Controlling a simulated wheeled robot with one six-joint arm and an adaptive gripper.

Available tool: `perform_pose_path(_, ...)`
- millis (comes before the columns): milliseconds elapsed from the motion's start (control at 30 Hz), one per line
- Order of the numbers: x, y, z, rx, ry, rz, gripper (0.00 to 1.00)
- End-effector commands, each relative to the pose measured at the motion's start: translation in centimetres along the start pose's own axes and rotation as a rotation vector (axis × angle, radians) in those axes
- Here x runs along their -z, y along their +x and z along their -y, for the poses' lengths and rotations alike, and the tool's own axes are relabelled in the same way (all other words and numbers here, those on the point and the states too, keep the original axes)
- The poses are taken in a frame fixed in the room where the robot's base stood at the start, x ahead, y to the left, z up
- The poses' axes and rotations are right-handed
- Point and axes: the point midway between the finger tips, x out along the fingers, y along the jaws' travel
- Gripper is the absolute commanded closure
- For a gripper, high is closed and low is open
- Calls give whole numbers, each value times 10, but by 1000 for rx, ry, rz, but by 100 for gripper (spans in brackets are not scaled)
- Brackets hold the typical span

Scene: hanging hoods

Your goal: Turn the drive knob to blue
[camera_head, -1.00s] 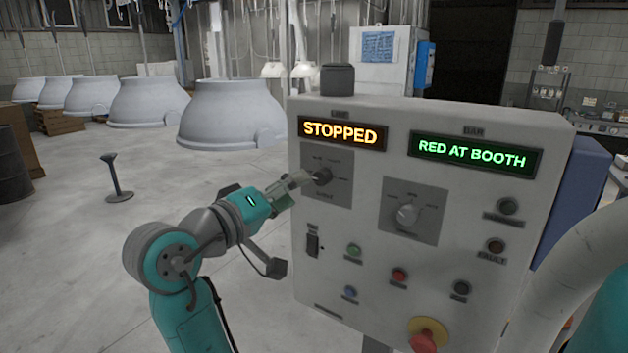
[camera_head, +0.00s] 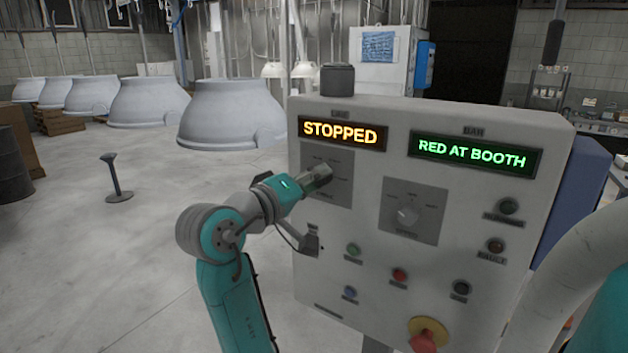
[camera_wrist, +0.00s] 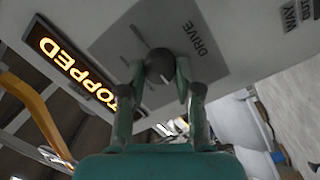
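The control panel (camera_head: 330,285) has a grey plate at its upper left, under the lit STOPPED sign (camera_head: 343,133). The drive knob shows in the wrist view (camera_wrist: 160,65) as a dark round knob with a pale pointer line, beside the word DRIVE. My gripper (camera_head: 325,174) is at this plate and hides the knob in the head view. In the wrist view my gripper's fingers (camera_wrist: 160,75) stand open on either side of the knob, very close to it; contact is not clear. The plate's position labels are too small to read.
A second knob (camera_head: 407,214) sits to the right under the RED AT BOOTH sign (camera_head: 472,153). Several push-buttons and a red emergency stop (camera_head: 428,334) are lower down. Large pale hoods (camera_head: 232,112) hang behind at left. The floor at left is mostly clear.

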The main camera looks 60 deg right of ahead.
Motion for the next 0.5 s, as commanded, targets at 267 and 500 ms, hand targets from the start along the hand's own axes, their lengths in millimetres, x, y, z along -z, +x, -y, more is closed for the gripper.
perform_pose_path(267, 0, 0, 0, 1, 7, 0, 100)
perform_pose_path(500, 0, 0, 0, 7, 82, 4, 100)
